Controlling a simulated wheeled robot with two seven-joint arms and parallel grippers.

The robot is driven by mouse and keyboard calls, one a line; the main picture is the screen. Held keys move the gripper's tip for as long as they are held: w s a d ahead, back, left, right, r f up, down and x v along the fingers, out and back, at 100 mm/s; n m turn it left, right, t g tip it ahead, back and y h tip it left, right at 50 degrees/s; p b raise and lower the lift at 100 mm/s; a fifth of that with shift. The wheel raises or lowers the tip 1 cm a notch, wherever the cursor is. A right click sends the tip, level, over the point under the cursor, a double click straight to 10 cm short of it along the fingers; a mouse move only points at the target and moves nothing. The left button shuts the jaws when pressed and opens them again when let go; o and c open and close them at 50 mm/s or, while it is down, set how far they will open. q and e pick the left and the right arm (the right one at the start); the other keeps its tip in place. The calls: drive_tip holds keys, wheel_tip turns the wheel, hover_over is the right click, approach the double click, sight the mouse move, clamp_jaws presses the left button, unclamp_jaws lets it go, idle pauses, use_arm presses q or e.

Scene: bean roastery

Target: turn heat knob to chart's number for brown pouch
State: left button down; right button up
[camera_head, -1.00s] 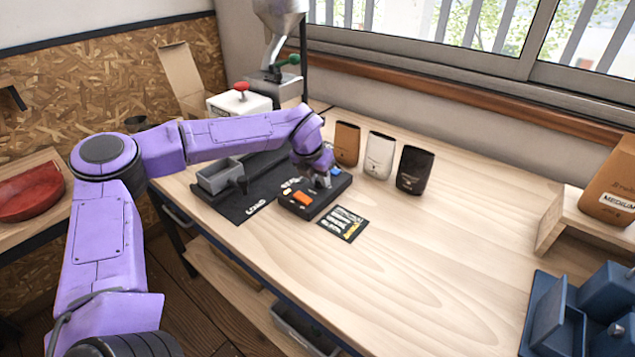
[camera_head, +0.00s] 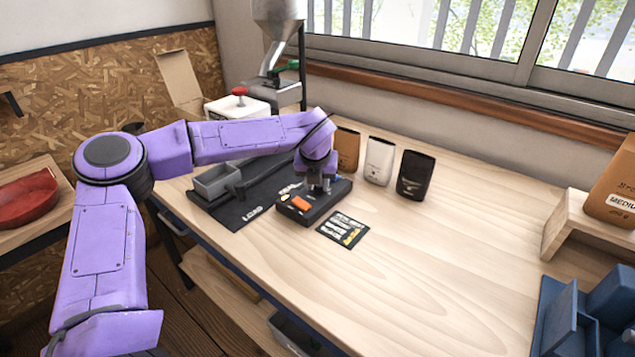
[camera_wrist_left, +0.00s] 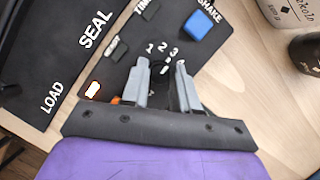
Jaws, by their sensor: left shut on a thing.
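My left gripper (camera_head: 321,188) points down at the black control box (camera_head: 288,209). In the left wrist view its two grey fingers (camera_wrist_left: 164,72) are shut on the dark knob (camera_wrist_left: 163,86), which is mostly hidden between them. The numbers 1, 2 and 3 show beyond the fingertips, with a small white mark near the 3. The chart card (camera_head: 343,230) lies flat in front of the box; its text is too small to read. The brown pouch (camera_head: 347,150) stands upright behind the box, partly covered by my wrist. My right gripper is out of view.
A white pouch (camera_head: 379,161) and a black pouch (camera_head: 415,175) stand right of the brown one. A blue button (camera_wrist_left: 202,24) and an orange switch (camera_head: 300,203) are on the box. A grey tray (camera_head: 216,181) sits on the dark mat at left. The table's right middle is clear.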

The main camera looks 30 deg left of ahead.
use_arm(q)
drive_tip(key=c, duration=0.9)
unclamp_jaws()
drive_tip(key=b+v, duration=0.1)
drive_tip(key=v, duration=0.9)
drive_tip(key=shift+r, duration=0.3)
drive_tip(key=shift+s, duration=0.2)
